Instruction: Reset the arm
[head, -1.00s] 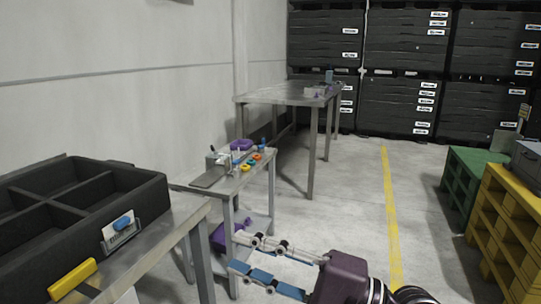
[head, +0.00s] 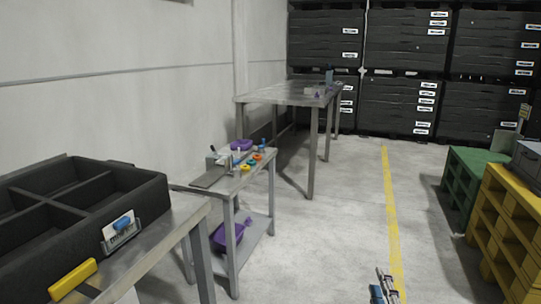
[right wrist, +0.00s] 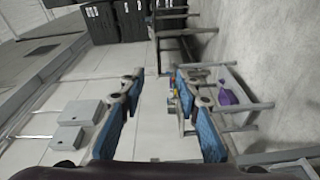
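My right gripper (head: 383,284) shows only by its finger ends at the bottom edge of the head view, over the floor near the yellow line. In the right wrist view its two blue-padded fingers (right wrist: 158,92) are well apart, with nothing between them. The right arm behind it is out of the head view. My left gripper is in neither view.
A black divided bin (head: 150,190) stands on a metal table at the left. A small metal cart (head: 208,178) holds several small items, with a purple thing (head: 228,236) on its lower shelf. Pallets (head: 500,225) stand at the right. The floor between is clear.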

